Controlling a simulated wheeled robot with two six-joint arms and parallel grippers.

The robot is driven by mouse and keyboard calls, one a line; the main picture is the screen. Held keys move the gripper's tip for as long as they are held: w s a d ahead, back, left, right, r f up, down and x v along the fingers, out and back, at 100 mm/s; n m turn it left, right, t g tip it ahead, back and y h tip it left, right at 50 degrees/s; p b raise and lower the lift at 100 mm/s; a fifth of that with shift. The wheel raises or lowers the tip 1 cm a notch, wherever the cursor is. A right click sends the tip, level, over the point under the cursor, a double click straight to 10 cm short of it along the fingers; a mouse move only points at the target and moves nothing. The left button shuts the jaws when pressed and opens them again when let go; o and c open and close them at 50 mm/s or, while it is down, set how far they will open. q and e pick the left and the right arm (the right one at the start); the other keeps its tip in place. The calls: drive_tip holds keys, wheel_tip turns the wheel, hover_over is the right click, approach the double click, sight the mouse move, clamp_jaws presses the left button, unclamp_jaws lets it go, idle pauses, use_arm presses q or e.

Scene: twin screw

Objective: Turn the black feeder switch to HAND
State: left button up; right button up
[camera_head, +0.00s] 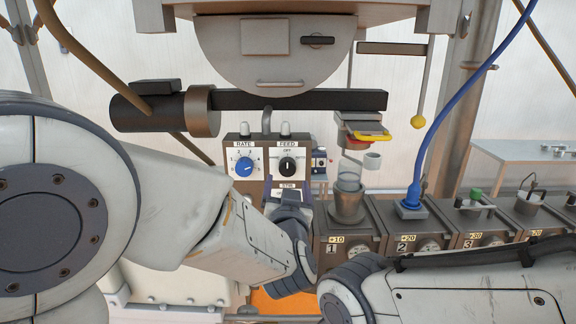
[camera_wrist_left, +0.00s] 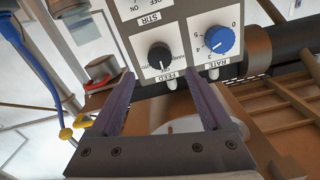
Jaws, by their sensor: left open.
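The black feeder switch (camera_head: 287,166) is a round knob on the white FEED plate. Its light pointer line looks upright, toward the OFF mark; the HAND label is too small to read in the head view. In the left wrist view the switch (camera_wrist_left: 160,57) appears upside down, just beyond the fingertips. My left gripper (camera_head: 287,181) is open, with one purple finger to each side of the switch and slightly below it. In the left wrist view the gap between the fingers (camera_wrist_left: 161,75) is empty and lines up with the switch. My right gripper is out of the picture.
The blue RATE knob (camera_head: 244,167) is close on the left of the switch. A STIR plate (camera_wrist_left: 150,20) is below it. A dark horizontal bar (camera_head: 300,100) runs above the panel.

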sight(287, 170)
use_arm(q)
drive_tip(key=w+p, duration=0.3)
drive_tip(key=w, duration=0.4)
drive_tip(key=shift+w+r, duration=0.1)
drive_tip(key=shift+w, duration=0.5)
clamp_jaws()
drive_tip(key=shift+f+n+b, duration=0.25)
drive_tip(key=shift+n+b, duration=0.05)
drive_tip(key=shift+b, duration=0.25)
drive_tip(key=n+b, duration=0.8)
drive_tip(key=b, duration=0.3)
drive_tip(key=shift+f, duration=0.1)
drive_tip(key=shift+n+b, duration=1.4)
drive_tip(key=shift+n, duration=0.3)
drive_tip(key=shift+r, duration=0.2)
